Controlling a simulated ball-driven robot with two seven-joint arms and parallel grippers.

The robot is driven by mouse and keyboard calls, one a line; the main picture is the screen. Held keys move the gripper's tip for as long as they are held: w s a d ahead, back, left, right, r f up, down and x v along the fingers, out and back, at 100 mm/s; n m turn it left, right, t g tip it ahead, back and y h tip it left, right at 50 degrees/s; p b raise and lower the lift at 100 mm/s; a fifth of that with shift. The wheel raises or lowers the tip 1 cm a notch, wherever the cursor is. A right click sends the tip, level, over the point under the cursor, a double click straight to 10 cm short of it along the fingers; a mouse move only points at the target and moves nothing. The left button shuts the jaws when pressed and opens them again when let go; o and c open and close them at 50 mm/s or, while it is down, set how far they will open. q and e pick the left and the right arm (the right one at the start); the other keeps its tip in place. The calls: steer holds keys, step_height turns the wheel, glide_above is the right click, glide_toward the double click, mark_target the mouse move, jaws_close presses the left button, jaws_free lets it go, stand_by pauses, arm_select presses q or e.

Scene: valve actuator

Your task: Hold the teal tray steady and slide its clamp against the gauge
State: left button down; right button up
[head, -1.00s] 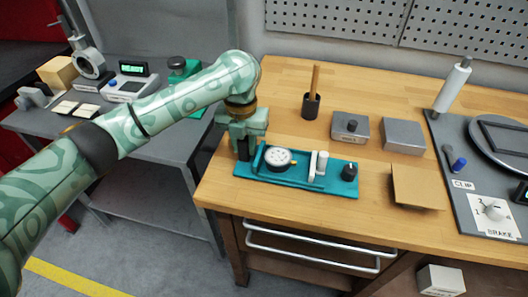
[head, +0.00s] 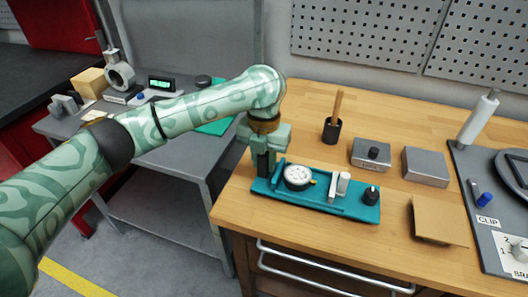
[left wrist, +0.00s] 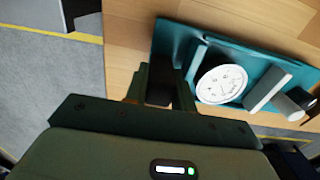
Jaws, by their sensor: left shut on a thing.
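The teal tray (head: 318,204) lies flat on the wooden bench near its front edge. A round white-faced gauge (head: 298,176) sits on it, also seen in the left wrist view (left wrist: 222,84). The pale clamp (head: 338,186) with an upright white post stands to the right of the gauge, with a small gap between them. A black knob (head: 371,195) is at the tray's right end. My left gripper (head: 264,166) is shut on a dark upright grip (left wrist: 160,84) at the tray's left end. My right gripper is not in view.
Behind the tray are a black cup with a wooden stick (head: 332,128), a grey box with a knob (head: 371,153) and a plain grey box (head: 425,166). A tan plate (head: 438,220) lies to the right. A grey side table (head: 155,150) stands left.

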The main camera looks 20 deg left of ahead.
arm_select(q)
steer(key=shift+f, duration=1)
stand_by(0.3)
steer(key=shift+s+f, duration=0.1)
steer(key=shift+f, duration=0.1)
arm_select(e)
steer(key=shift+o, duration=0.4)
